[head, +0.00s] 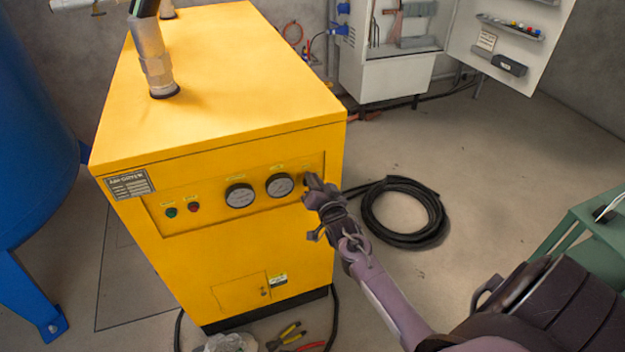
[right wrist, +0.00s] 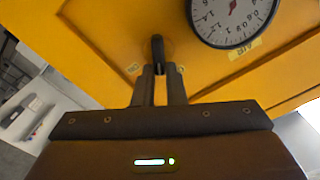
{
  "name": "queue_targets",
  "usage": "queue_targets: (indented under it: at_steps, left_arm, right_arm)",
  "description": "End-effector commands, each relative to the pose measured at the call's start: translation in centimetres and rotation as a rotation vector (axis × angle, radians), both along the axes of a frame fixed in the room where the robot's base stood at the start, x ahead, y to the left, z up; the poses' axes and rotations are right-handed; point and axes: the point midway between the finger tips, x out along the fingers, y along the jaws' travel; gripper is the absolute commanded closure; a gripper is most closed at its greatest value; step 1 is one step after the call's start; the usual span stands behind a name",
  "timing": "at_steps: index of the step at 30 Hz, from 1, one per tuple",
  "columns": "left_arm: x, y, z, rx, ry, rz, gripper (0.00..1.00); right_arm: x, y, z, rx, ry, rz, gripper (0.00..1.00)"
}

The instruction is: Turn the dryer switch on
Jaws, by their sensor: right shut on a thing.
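The yellow air dryer (head: 225,95) stands in the middle of the head view. Its front panel carries a green and a red lamp, two round gauges and, at the right end, the dryer switch. In the right wrist view the switch shows as a small dark handle (right wrist: 157,46) on the yellow panel. My right gripper (head: 312,186) is at the switch, and its fingers, seen also in the right wrist view (right wrist: 158,75), are shut on the handle. In the head view the gripper hides the switch. My left gripper is not in view.
A blue tank (head: 35,120) stands at the left. A coiled black hose (head: 437,215) lies on the floor right of the dryer. Pliers (head: 288,335) lie at the dryer's foot. An open electrical cabinet (head: 385,75) is at the back, and a green stand (head: 590,240) is at the right.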

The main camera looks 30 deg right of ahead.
Motion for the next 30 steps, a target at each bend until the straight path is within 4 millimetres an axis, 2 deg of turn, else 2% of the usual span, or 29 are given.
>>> queue_targets:
  at_steps: [21, 30]
  left_arm:
    - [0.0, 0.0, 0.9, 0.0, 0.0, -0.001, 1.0]
    - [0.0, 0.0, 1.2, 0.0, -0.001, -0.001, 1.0]
  right_arm:
    - [-0.2, -0.6, -1.0, 0.659, -0.156, 0.0, 1.0]
    - [-0.2, -0.8, -1.4, 0.867, -0.207, -0.001, 1.0]
